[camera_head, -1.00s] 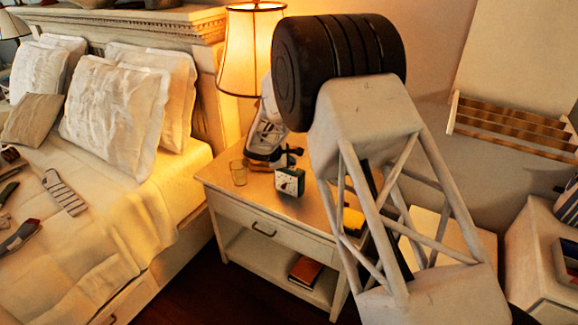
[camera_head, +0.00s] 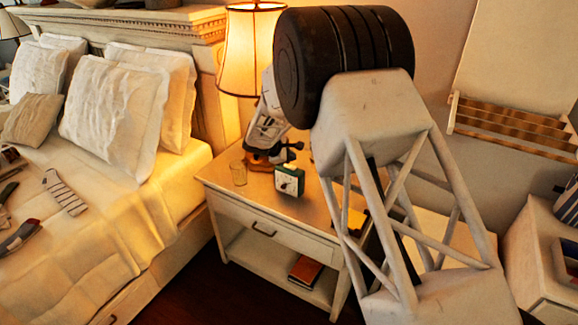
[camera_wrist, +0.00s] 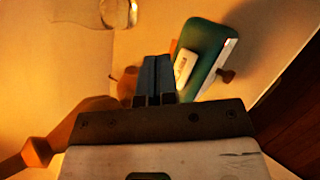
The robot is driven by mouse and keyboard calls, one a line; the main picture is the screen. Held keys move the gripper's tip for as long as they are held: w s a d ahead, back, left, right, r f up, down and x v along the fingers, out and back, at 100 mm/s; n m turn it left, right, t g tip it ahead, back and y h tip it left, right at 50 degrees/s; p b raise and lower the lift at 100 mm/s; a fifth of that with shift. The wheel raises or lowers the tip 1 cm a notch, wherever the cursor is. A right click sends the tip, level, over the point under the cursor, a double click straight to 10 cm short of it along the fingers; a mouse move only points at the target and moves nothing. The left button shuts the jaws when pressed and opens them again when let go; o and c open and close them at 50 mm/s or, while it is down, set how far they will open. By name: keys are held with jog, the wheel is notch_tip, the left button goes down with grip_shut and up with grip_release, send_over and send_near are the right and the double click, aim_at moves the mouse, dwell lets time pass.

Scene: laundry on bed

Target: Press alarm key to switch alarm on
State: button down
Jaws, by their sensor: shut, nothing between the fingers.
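The alarm clock (camera_head: 289,181) is a small green box with a white face, standing on the nightstand (camera_head: 225,189). In the wrist view the clock (camera_wrist: 207,47) is seen from above, with a white key-like piece (camera_wrist: 185,65) on its near-left side. A brown knob (camera_wrist: 227,76) sticks out on its right. My gripper (camera_head: 292,147) is just above and behind the clock in the head view. In the wrist view my gripper (camera_wrist: 157,62) has its fingers together, empty, just left of the white piece. I cannot tell whether they touch it.
A glass (camera_head: 238,172) stands left of the clock; it also shows in the wrist view (camera_wrist: 97,12). The lit lamp (camera_head: 250,50) is behind. The bed (camera_head: 130,215) is at left. The nightstand's front is clear.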

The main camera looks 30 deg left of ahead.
aim_at(290, 167)
jog(key=shift+r, duration=2.2)
